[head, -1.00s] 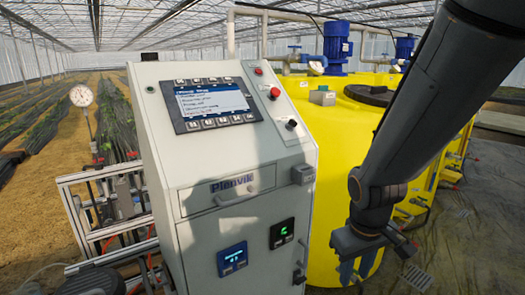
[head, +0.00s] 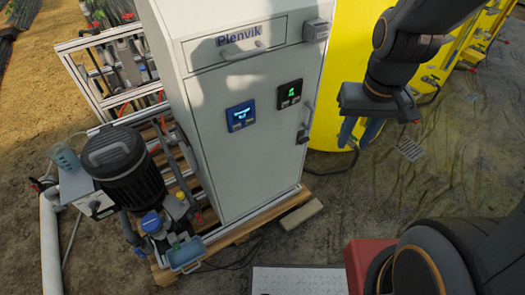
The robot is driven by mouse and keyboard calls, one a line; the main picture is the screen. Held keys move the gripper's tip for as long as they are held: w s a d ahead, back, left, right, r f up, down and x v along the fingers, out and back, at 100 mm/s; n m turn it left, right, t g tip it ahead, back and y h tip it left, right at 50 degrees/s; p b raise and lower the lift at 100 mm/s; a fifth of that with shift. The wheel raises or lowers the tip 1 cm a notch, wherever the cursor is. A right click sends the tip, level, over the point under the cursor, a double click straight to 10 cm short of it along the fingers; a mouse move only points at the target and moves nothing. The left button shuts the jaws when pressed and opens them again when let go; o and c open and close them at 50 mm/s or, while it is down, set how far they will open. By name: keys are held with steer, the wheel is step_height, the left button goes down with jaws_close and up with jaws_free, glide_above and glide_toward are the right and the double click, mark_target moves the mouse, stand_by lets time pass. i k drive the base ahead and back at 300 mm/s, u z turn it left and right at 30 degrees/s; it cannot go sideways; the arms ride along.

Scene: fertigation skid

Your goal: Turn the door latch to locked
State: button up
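The grey cabinet door (head: 258,160) is closed, with a blue display and a black display on it. The door latch (head: 303,136) is a small dark grey part near the door's right edge, just under a slim upright handle (head: 310,112). The latch is too small for me to tell its turn position. My gripper (head: 359,132) hangs to the right of the cabinet, about level with the latch in the picture and apart from it. Its two blue fingers are spread with a gap between them, and nothing is held.
A yellow tank (head: 345,75) stands behind the cabinet. A black-topped pump (head: 122,165) and pipes stand at the lower left. The cabinet rests on a wooden pallet (head: 240,232), with a loose block (head: 300,214) beside it. The floor to the right is mostly clear.

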mark_target(303, 140)
steer(key=z, duration=0.25)
steer(key=k, duration=0.25)
steer(key=z, duration=0.95)
steer(key=k, duration=1.1)
steer(key=z, duration=0.15)
steer(key=i, duration=0.75)
steer(key=u, duration=0.75)
